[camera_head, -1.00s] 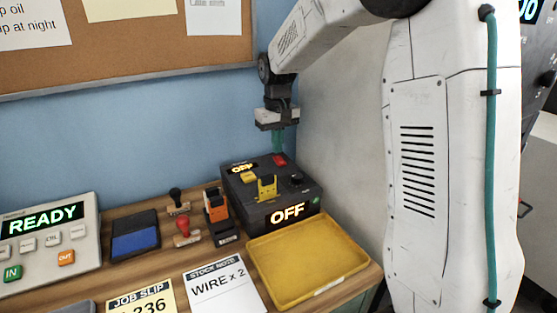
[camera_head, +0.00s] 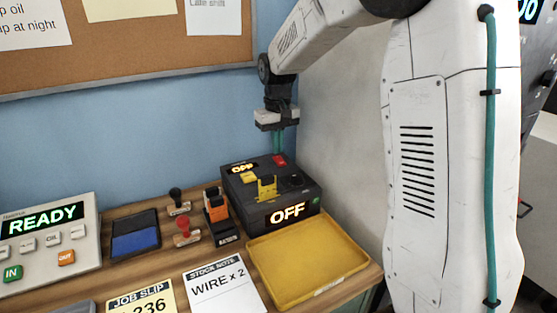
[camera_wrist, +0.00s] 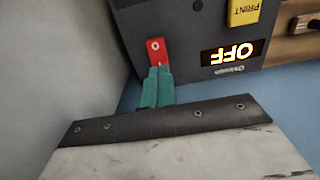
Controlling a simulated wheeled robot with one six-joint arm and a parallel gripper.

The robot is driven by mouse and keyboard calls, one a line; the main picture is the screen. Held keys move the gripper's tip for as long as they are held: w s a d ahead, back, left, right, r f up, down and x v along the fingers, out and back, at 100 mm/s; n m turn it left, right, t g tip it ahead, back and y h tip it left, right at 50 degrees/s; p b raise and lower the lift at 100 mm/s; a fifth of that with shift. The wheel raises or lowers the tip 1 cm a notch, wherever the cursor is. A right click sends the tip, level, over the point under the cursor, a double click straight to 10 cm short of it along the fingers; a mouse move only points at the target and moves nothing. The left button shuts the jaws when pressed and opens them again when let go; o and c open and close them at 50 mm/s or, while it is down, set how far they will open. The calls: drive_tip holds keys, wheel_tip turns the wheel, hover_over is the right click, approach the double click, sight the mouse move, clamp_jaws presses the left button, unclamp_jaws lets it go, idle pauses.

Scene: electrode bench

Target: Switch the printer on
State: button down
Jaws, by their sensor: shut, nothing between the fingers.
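The printer (camera_head: 262,210) is a dark grey box at the right end of the bench, by the wall corner. Its top display (camera_head: 242,169) and front display (camera_head: 287,214) both read OFF. A red rocker switch (camera_head: 279,160) is at its back edge. In the wrist view the switch (camera_wrist: 154,50) shows an "O" mark, and the end nearer my gripper is covered by the fingertips. My gripper (camera_wrist: 157,84) has teal fingers, shut and empty, pointing down at the switch (camera_head: 278,145). Whether they touch it I cannot tell. A yellow PRINT button (camera_wrist: 244,12) sits beside the display.
A yellow tray (camera_head: 352,262) stands in front of the printer. Stamps (camera_head: 187,230), an orange-and-black stamper (camera_head: 217,208) and a blue ink pad (camera_head: 136,240) lie left of it. A keypad reading READY (camera_head: 45,240) is at far left. The wall is close behind my gripper.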

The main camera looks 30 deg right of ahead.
sight(281, 164)
drive_tip(key=shift+f, duration=0.9)
idle(0.3)
drive_tip(key=shift+r, duration=3.55)
drive_tip(key=s, duration=0.1)
drive_tip(key=s+f, duration=0.2)
drive_tip(key=shift+s+a+g, duration=0.1)
drive_tip(key=shift+a+g, duration=0.15)
drive_tip(key=shift+g, duration=0.15)
drive_tip(key=s+a+r+t, duration=0.1)
drive_tip(key=s+a, duration=0.2)
drive_tip(key=s, duration=1.3)
drive_tip(key=s+a+r+t, duration=0.1)
drive_tip(key=s+a, duration=0.2)
drive_tip(key=s, duration=1.3)
drive_tip(key=shift+r, duration=0.15)
